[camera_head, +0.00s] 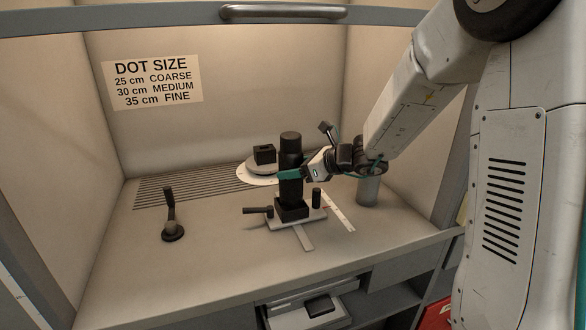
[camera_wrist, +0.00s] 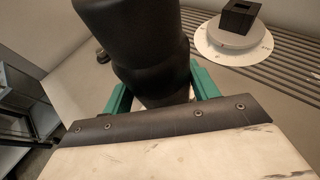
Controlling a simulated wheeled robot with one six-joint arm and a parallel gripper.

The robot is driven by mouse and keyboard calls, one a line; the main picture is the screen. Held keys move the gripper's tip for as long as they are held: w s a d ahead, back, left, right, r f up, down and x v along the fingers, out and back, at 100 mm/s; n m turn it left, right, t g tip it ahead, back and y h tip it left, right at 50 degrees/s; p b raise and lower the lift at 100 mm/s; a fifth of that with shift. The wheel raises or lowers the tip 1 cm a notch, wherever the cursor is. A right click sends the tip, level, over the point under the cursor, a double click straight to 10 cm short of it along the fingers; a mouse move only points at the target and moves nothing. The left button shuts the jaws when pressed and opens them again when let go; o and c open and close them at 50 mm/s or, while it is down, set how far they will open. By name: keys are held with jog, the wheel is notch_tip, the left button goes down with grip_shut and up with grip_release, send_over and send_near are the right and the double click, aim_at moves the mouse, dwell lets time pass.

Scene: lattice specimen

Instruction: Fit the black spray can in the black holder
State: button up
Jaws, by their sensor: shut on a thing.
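The black spray can (camera_head: 291,152) stands upright in the head view, with its lower end at the black holder (camera_head: 292,209). Whether the can's bottom is inside the holder or just above it, I cannot tell. The holder sits on a light sliding base on the bench. My gripper (camera_head: 290,174) has green fingers shut around the can's middle, coming from the right. In the wrist view the can (camera_wrist: 135,45) fills the upper left between the green fingers (camera_wrist: 160,90), and its lower end and the holder are hidden.
A round white turntable (camera_head: 262,173) with a black open block (camera_head: 264,154) stands behind. A black lever (camera_head: 171,215) stands at the left, and a grey cylinder (camera_head: 368,190) at the right. A dark handle (camera_head: 257,211) and short post (camera_head: 316,198) flank the holder. The front left bench is clear.

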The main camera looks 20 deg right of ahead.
aim_at(294, 180)
jog(key=shift+f, duration=0.25)
jog(key=shift+f, duration=0.65)
jog(key=shift+f, duration=0.9)
dwell(1.0)
jog(key=o, duration=1.3)
jog(key=shift+o, duration=0.2)
jog(key=shift+v, duration=2.5)
jog(key=v, duration=0.7)
jog(key=shift+s+d+r, duration=0.15)
jog(key=shift+s+d, duration=0.1)
jog(key=shift+s, duration=0.05)
